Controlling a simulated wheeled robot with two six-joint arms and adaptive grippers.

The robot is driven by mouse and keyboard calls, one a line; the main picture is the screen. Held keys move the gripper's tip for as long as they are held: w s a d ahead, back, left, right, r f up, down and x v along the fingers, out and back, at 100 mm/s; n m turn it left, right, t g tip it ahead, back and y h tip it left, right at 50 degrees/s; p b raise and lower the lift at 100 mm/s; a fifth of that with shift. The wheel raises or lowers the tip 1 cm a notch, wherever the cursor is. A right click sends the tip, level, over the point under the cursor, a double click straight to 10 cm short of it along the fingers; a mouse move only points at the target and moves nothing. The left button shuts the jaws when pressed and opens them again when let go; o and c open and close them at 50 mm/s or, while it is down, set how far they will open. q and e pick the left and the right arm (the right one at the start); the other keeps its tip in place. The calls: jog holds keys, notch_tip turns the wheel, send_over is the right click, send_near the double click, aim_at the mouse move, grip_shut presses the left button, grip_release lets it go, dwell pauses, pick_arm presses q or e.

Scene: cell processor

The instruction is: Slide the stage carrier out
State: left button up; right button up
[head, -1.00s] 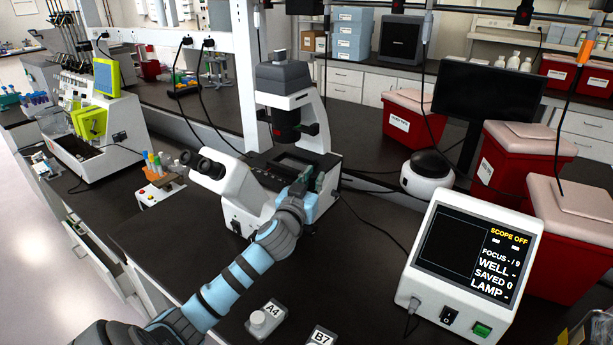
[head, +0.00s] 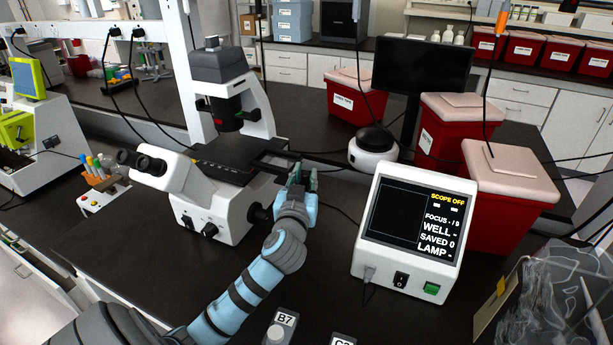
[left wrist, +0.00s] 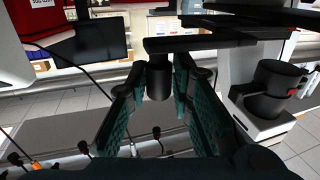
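The white and black microscope (head: 215,195) stands on the dark bench in the head view. The dark stage carrier (head: 276,157) sticks out past the right side of its stage (head: 215,165). My left gripper (head: 297,177) is at the carrier's outer end. In the left wrist view, the two green-padded fingers of that gripper (left wrist: 161,85) close in on both sides of a dark round knob (left wrist: 159,82) under the carrier plate (left wrist: 185,43). The fingertips appear to touch the knob. My right gripper is not in view.
A white control box (head: 420,240) reading SCOPE OFF stands to the right of my arm. Red bins (head: 505,180), a monitor (head: 420,80) and loose cables lie behind. A knob block labelled B7 (head: 281,328) is at the front. Bench between microscope and box is mostly clear.

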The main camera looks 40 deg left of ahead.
pick_arm(q)
jog(key=shift+o, duration=1)
jog(key=v, duration=1.2)
jog(key=shift+a, duration=0.1)
jog(key=shift+s, duration=0.15)
